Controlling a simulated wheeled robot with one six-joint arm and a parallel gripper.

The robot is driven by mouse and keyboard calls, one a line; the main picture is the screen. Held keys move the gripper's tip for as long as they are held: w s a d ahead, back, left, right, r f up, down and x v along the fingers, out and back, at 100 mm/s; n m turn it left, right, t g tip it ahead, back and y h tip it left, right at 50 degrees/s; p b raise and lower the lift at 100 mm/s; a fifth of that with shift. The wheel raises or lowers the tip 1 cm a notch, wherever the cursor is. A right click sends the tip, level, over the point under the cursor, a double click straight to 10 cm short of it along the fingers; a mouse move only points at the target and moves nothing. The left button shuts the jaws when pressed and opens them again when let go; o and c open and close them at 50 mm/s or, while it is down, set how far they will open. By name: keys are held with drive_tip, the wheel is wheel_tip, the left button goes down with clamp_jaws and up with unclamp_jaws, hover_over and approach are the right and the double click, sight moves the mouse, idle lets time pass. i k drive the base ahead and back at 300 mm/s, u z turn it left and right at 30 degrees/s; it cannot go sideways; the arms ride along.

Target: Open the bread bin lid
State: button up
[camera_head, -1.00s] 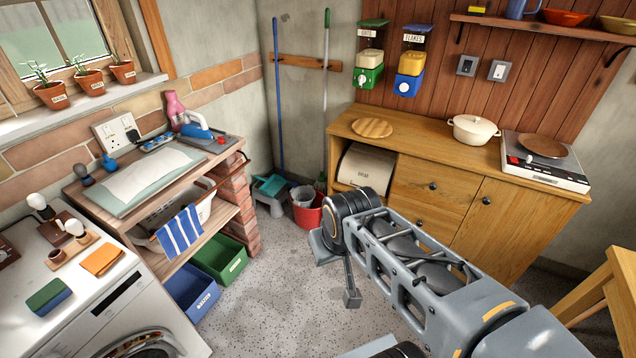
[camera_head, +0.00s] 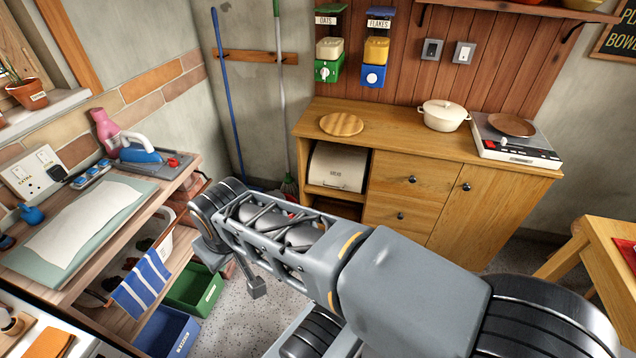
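The bread bin (camera_head: 338,167) is a cream box with a rounded front and dark lettering. It sits in the open left compartment of the wooden sideboard (camera_head: 440,140), under the counter top. Its lid looks shut. My arm stretches across the foreground to the left, in front of and below the bin. At the arm's far end, a grey part (camera_head: 257,288) that may belong to my gripper hangs down, well left of and nearer than the bin. I cannot make out the fingertips or whether they are open.
A round wooden board (camera_head: 341,124), a white pot (camera_head: 443,115) and a scale with a pan (camera_head: 515,140) stand on the sideboard. A workbench (camera_head: 80,220) with an iron is at left, green and blue crates (camera_head: 195,290) below. A wooden table (camera_head: 605,255) is at right.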

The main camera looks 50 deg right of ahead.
sight(329, 168)
drive_tip(key=z, duration=0.55)
drive_tip(key=i, duration=1)
drive_tip(key=z, duration=0.8)
